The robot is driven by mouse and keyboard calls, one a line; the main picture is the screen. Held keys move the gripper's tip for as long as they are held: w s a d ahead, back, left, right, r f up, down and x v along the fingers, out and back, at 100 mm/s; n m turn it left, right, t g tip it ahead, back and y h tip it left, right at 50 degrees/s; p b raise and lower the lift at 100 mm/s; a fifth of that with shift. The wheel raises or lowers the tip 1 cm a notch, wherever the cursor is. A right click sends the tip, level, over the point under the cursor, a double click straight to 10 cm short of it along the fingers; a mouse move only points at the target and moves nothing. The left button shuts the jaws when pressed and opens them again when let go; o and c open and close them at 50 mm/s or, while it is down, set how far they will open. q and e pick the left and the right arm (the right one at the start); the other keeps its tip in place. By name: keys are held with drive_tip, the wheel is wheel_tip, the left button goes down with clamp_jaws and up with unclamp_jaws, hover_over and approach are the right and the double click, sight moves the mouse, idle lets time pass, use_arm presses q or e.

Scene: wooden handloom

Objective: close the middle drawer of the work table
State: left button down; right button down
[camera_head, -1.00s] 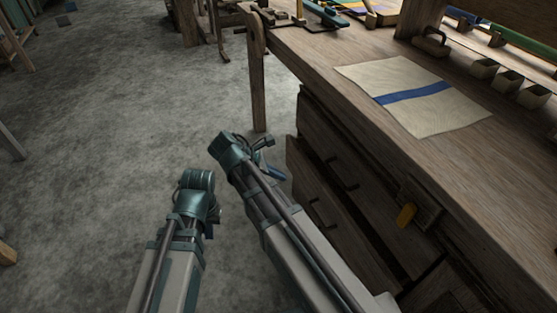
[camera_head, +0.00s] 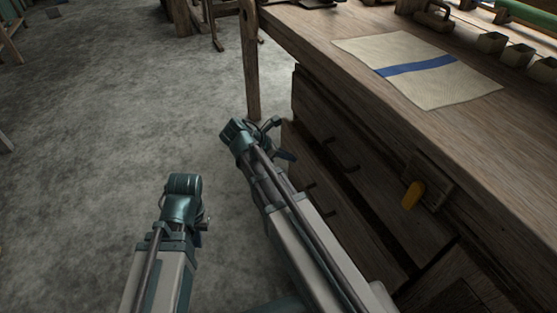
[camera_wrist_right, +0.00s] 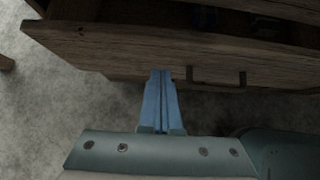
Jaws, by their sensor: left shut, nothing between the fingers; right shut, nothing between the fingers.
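The wooden work table (camera_head: 455,140) stands at the right of the head view. Its middle drawer (camera_head: 318,170) is pulled out, with a dark gap behind its front and a dark handle on it. In the right wrist view the drawer front (camera_wrist_right: 110,50) crosses the picture, with its handle (camera_wrist_right: 217,82) right of my fingers. My right gripper (camera_head: 285,155) is shut and empty at the drawer front; its blue fingers (camera_wrist_right: 160,74) overlap the front's lower edge there. I cannot tell whether they touch. My left gripper (camera_head: 205,226), mostly hidden by its wrist, is shut over the floor, away from the table.
Above is another drawer front (camera_head: 325,115) with a handle. A cloth with a blue stripe (camera_head: 440,92) and small boxes (camera_head: 491,42) lie on top. A table leg (camera_head: 250,75) stands behind.

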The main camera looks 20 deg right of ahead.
sight(308, 157)
drive_tip(key=d, duration=0.3)
drive_tip(key=shift+w+d+p, duration=0.1)
drive_tip(key=shift+d+p, duration=0.05)
drive_tip(key=shift+p, duration=0.25)
drive_tip(key=shift+d, duration=0.4)
use_arm(q)
drive_tip(key=shift+a, duration=0.1)
use_arm(e)
drive_tip(key=shift+w+d, duration=0.15)
drive_tip(key=shift+d, duration=1.05)
drive_tip(key=shift+w+d, duration=0.1)
drive_tip(key=shift+d, duration=1.1)
